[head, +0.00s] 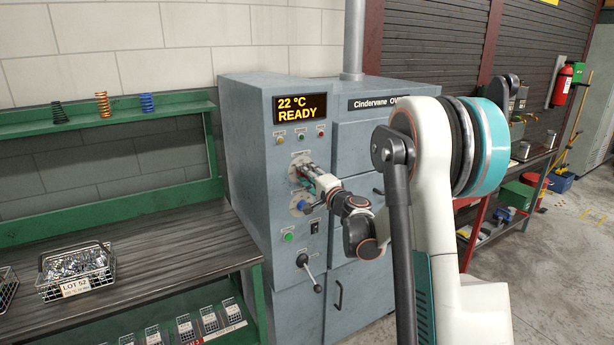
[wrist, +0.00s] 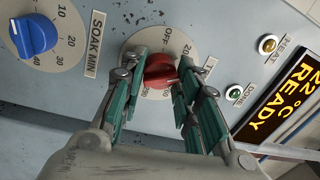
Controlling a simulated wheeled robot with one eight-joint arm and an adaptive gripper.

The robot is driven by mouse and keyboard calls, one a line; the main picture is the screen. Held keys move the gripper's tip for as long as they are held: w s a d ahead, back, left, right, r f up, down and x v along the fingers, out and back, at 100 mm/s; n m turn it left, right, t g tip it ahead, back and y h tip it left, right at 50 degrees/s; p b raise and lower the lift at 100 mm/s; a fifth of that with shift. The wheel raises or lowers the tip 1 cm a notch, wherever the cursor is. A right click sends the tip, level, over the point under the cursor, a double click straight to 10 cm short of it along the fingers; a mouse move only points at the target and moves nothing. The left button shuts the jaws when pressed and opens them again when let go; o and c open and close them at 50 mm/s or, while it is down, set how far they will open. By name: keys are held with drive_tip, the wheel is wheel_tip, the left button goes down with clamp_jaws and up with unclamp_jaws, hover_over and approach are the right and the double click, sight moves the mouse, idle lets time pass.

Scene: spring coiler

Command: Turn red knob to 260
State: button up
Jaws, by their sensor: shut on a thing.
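The red knob (wrist: 160,72) sits on a round pale dial (wrist: 133,50) on the oven's front panel. In the wrist view my gripper (wrist: 162,80) has its green-padded fingers on either side of the knob, shut on it. OFF is readable on the dial; its other numbers are partly covered by the fingers, and the knob's pointer is too hidden to read a setting. In the head view my gripper (head: 308,172) reaches the panel and covers the knob. The oven's display (head: 299,107) reads 22 °C READY.
A blue knob (wrist: 34,36) on the SOAK MIN dial is close beside the red one. Small lamps marked HEAT (wrist: 268,44) and DONE (wrist: 233,91) are on the other side. A lever (head: 309,272) juts out lower down. A workbench (head: 170,235) with a wire basket (head: 76,272) stands left.

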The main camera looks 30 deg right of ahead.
drive_tip(key=shift+a+m+h, duration=0.1)
drive_tip(key=shift+m+h, duration=0.25)
drive_tip(key=shift+m, duration=3.75)
drive_tip(key=shift+m+h, duration=0.35)
drive_tip(key=shift+m, duration=3.75)
drive_tip(key=o, duration=1.1)
drive_tip(key=shift+c, duration=0.2)
drive_tip(key=s, duration=1.2)
drive_tip(key=shift+a+f, duration=0.15)
drive_tip(key=shift+f, duration=0.05)
